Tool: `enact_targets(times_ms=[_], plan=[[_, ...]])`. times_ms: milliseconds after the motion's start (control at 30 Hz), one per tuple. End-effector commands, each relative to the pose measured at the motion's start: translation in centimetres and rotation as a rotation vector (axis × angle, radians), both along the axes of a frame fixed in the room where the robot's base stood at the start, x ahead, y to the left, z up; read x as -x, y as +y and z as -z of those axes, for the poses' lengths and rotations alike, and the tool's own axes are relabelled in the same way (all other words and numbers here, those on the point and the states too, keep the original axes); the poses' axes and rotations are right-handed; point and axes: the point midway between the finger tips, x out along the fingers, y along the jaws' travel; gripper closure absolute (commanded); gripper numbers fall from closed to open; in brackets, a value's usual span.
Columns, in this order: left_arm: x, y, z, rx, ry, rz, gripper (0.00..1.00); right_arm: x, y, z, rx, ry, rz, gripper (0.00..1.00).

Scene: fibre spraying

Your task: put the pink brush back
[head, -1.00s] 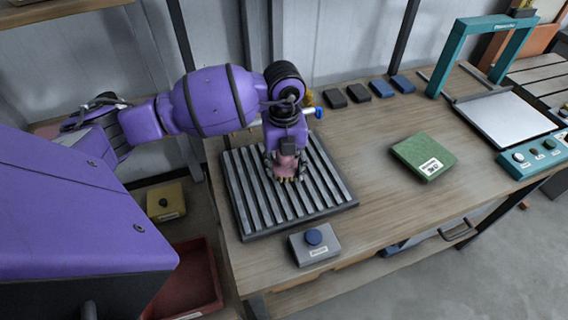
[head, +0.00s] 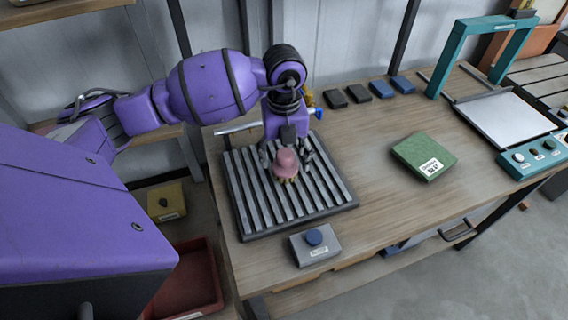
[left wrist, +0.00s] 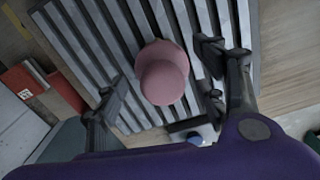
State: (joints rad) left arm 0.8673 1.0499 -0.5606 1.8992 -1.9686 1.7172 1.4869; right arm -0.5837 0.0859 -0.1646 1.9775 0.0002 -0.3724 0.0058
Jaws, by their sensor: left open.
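The pink brush (head: 286,161) stands on the dark grey slatted rack (head: 328,198), with yellowish bristles showing at its lower front. In the left wrist view its round pink handle (left wrist: 162,76) is seen from above, over the slats. My left gripper (head: 285,155) is open, with one finger on each side of the brush. In the left wrist view a gap shows between the handle and each finger. My right gripper is in neither view.
A green block (head: 424,155) lies to the right, with bare wood between. Several dark and blue blocks (head: 357,92) line the back edge. A teal frame (head: 451,60) stands at right.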

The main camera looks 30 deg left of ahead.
Motion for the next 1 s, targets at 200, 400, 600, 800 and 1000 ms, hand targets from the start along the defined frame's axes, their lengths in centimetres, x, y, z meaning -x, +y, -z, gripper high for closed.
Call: enact_targets(times_ms=[200, 400, 600, 800, 1000], plan=[[-0.1, 0.0, -5.0, 0.0, -0.004, 0.001, 0.35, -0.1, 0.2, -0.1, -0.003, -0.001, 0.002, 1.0], [0.0, 0.0, -7.9, 0.001, -0.001, 0.001, 0.35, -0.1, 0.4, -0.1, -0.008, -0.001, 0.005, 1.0], [0.0, 0.0, -8.7, 0.001, 0.002, 0.001, 0.35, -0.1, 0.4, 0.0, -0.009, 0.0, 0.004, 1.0], [0.0, 0.0, -8.7, 0.001, 0.002, 0.001, 0.35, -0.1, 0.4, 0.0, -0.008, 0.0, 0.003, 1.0], [0.1, -0.2, -8.5, 0.009, 0.003, 0.005, 0.35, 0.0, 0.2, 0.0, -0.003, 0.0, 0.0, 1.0]])
